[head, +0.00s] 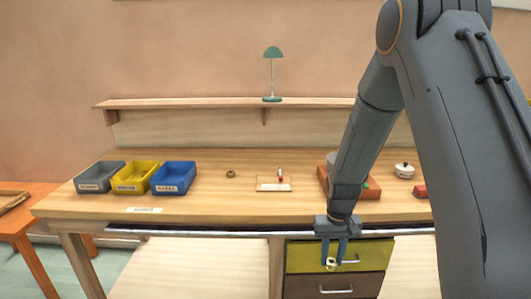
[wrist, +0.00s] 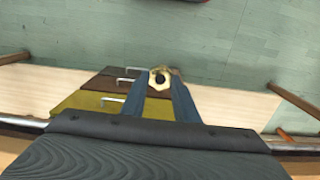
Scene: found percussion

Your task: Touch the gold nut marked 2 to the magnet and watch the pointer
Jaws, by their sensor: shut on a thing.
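My gripper (head: 334,262) is shut on a gold nut (head: 331,264) and holds it in front of the drawers, below the front edge of the bench. In the wrist view the gold nut (wrist: 160,79) sits between my fingertips, with its dark hole showing. A number on it cannot be read. A small pale board (head: 265,185) with a red-tipped upright piece (head: 280,175) stands mid-bench; whether this is the magnet and pointer I cannot tell. Another small ring or nut (head: 230,174) lies on the bench left of the board.
Grey (head: 98,178), yellow (head: 135,178) and blue (head: 173,178) labelled bins stand at the left of the bench. An orange-brown box (head: 367,191) lies partly behind my arm. A white lidded pot (head: 404,170) is at the right. A rail (head: 190,232) runs along the front edge.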

